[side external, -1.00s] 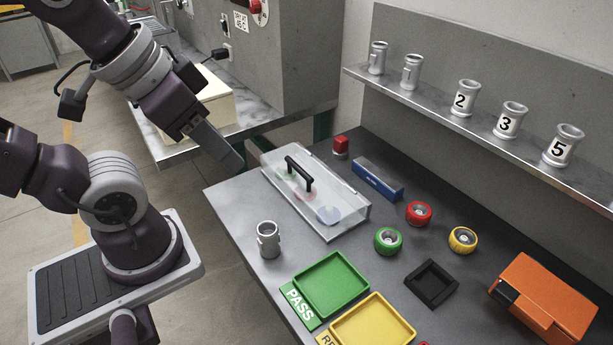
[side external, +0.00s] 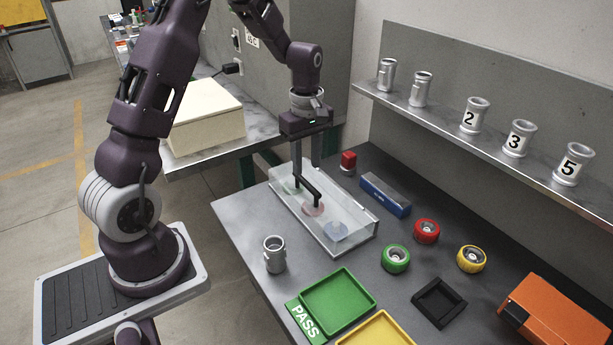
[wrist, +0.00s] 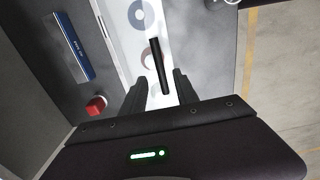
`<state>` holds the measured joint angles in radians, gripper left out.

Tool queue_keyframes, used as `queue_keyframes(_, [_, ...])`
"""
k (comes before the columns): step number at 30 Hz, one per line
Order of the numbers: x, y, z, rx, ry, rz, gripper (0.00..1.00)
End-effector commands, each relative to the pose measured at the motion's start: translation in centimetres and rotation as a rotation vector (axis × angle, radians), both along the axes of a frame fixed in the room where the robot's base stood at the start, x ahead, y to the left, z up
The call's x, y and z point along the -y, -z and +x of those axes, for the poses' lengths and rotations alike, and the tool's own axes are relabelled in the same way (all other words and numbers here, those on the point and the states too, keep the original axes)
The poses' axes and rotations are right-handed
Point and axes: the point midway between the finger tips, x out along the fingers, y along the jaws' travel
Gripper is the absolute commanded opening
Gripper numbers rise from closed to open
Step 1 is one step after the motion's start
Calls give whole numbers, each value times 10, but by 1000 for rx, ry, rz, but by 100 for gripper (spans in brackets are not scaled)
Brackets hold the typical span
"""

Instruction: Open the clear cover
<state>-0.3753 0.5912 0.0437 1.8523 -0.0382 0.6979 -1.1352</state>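The clear cover (side external: 345,213) is a transparent lid lying closed over a long case on the grey table, with a black bar handle (side external: 309,185) on top. Coloured discs show through it. In the wrist view the handle (wrist: 160,66) stands out against the white case interior. My gripper (side external: 306,162) points down above the far end of the handle. Its two fingers are apart, also in the wrist view (wrist: 160,88), with the handle's line running between them and space on both sides. I cannot tell how far the fingertips reach down beside the bar.
A red block (side external: 348,160) and a blue bar (side external: 386,195) lie right of the case. A metal cylinder (side external: 274,254) stands in front, near a green tray (side external: 338,303). Green, red and yellow rings lie further right. A shelf (side external: 440,120) holds numbered metal parts.

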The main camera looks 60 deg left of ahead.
Motion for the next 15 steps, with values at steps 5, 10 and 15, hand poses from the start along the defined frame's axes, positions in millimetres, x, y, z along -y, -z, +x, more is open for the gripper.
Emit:
queue_keyframes(5, [0, 34, -1, -4, 2, -1, 36])
queue_keyframes(10, [0, 47, 0, 0, 4, 0, 36])
queue_keyframes(15, [0, 47, 0, 1, 4, 0, 36])
